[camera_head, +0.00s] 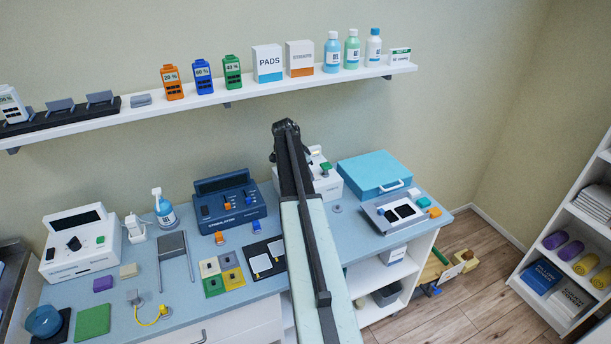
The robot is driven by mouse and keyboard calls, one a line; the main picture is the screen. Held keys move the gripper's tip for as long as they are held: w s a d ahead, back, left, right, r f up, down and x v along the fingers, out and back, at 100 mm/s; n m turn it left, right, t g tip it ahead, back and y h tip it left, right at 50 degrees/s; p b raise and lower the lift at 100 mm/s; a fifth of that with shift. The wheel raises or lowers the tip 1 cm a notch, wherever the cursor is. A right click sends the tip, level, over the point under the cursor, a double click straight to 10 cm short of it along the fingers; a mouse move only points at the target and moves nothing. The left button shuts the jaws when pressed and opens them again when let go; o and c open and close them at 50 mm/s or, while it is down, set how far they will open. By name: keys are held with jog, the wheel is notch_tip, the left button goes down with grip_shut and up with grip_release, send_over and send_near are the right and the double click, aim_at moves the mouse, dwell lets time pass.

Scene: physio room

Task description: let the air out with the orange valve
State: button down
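My arm reaches up through the middle of the view. My dark gripper (286,127) is at its far end, in front of the wall just below the shelf, and too small and dark to show whether it is open. Two small orange pieces could be the valve: one (219,238) in front of the dark blue device (228,203), another (435,212) at the right end of the bench by a grey tray (396,213). I cannot tell which is the valve. My gripper is apart from both. A white device with a green part (326,167) is partly hidden behind my arm.
The blue bench (190,296) also carries a white device (81,244), a spray bottle (164,208), colored blocks and a teal case (374,175). A wall shelf (242,99) with boxes and bottles runs above.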

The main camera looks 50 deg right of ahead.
jog(key=shift+w+a, duration=0.1)
jog(key=shift+w, duration=0.25)
jog(key=c, duration=1.5)
grip_release()
jog(key=shift+s, duration=0.1)
jog(key=p+v, duration=0.7)
jog(key=v, duration=0.1)
jog(key=shift+s+f, duration=0.1)
